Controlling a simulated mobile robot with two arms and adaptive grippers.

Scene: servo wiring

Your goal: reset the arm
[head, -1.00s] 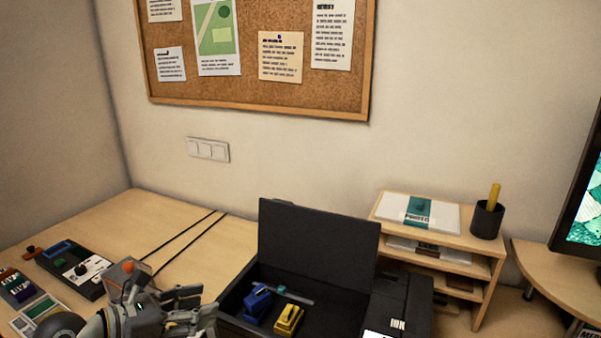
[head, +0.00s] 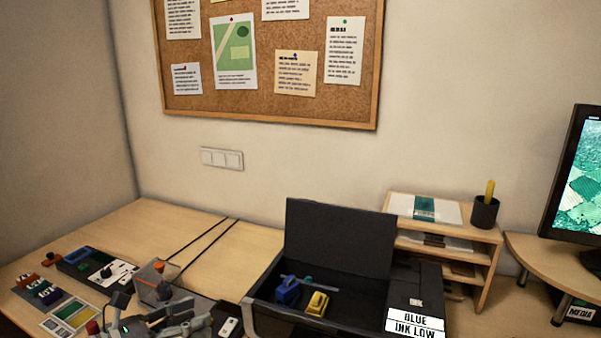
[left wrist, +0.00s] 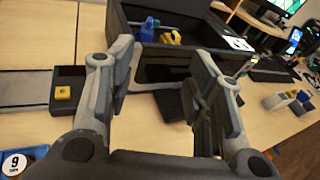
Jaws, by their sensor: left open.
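My left gripper (head: 168,330) is low in the head view, in front of the table and left of the open black printer (head: 262,318). In the left wrist view my left gripper (left wrist: 165,85) has its two fingers spread wide with nothing held between them. Its fingers point toward the printer (left wrist: 185,30). A blue cartridge (head: 287,290) and a yellow cartridge (head: 317,303) sit inside the printer under its raised lid (head: 338,238). My right gripper is not in view.
A black device (head: 95,266) and a dark panel with coloured parts (head: 42,290) lie on the table at left. Two black cables run toward the wall. A wooden shelf (head: 489,250) stands right of the printer.

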